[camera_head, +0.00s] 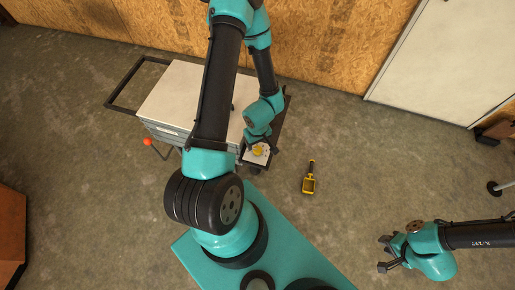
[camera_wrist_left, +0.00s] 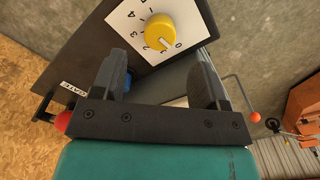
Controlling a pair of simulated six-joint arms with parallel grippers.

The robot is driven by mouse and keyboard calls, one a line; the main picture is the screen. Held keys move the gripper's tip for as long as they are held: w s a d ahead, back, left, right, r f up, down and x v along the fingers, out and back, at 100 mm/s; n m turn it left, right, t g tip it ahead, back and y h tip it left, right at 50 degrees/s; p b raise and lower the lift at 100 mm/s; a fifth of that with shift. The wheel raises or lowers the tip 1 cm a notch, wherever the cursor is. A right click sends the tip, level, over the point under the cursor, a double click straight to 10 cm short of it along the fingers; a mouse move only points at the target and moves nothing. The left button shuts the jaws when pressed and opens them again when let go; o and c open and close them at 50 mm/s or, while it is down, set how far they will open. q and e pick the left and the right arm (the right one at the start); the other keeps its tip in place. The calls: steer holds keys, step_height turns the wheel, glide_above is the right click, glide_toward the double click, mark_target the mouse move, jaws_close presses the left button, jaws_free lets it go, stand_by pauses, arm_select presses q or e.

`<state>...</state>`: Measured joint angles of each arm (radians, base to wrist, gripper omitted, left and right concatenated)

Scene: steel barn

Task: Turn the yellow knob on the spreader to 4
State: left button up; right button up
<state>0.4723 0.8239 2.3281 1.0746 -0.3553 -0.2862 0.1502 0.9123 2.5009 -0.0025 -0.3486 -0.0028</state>
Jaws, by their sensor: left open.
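The yellow knob (camera_wrist_left: 161,32) sits on a white dial plate (camera_wrist_left: 190,14) with black numbers, fixed to the spreader's dark panel (camera_wrist_left: 84,48). The knob's light mark appears to point toward the low end, near 0 and 1. In the head view the knob (camera_head: 257,150) shows just below my left gripper (camera_head: 252,146). In the left wrist view my left gripper (camera_wrist_left: 160,62) is open, its fingers apart and empty, with the knob beyond the tips between them. My right gripper (camera_head: 382,254) is open and empty, away from the spreader at lower right.
A yellow and black tool (camera_head: 309,180) lies on the floor. An orange ball-ended lever (camera_head: 147,142) sticks out from the cart's side. A wooden wall (camera_head: 320,40) closes the back. Floor at right is mostly clear.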

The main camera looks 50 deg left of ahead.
mark_target(258, 149)
arm_select(q)
steer(key=shift+f, duration=3.15)
steer(key=c, duration=0.9)
